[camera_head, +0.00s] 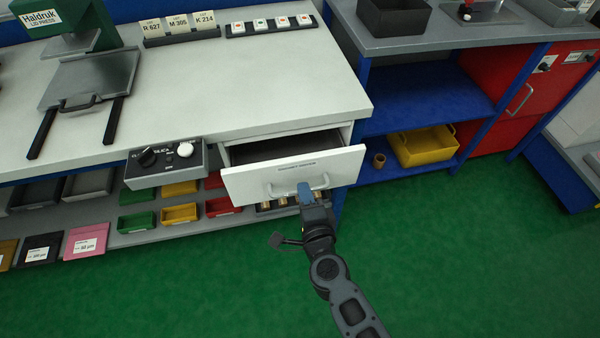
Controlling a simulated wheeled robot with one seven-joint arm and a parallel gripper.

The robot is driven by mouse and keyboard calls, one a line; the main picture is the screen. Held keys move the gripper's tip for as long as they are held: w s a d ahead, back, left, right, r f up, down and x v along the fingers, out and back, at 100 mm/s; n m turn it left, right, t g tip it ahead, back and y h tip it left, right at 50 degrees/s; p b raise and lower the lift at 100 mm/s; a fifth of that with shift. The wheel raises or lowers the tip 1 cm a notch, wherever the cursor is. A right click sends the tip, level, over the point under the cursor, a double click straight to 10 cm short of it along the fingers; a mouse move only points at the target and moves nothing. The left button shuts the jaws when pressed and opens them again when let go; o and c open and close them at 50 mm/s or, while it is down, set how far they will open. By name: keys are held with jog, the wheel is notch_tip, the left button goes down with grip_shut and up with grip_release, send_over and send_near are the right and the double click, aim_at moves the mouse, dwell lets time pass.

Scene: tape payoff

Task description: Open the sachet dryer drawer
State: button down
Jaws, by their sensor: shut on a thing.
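The drawer (248,186) is a white-fronted drawer under the right end of the white workbench. It stands pulled out, and its dark interior shows behind the front panel. The small label on its front is too blurred to read surely. A pale bar handle (275,190) is fixed across the front. My gripper (305,190) is at the right part of this handle, shut on it. The fingertips and the grasped part of the handle are partly hidden by the gripper itself.
A control box with knobs (165,163) hangs under the bench edge, left of the drawer. Several coloured bins (180,214) stand on the lower shelf. A yellow crate (425,150) sits on a blue shelf at right. Green floor (450,260) is clear in front.

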jog(key=f+v, duration=0.2)
jog(key=v, duration=0.8)
jog(key=shift+s, duration=0.5)
jog(key=shift+d+f, duration=0.1)
jog(key=shift+d, duration=0.05)
jog(key=c, duration=1.2)
grip_release()
jog(key=shift+o, duration=0.2)
jog(key=v, duration=0.7)
jog(key=shift+s+d, duration=0.15)
jog(key=shift+s, duration=0.2)
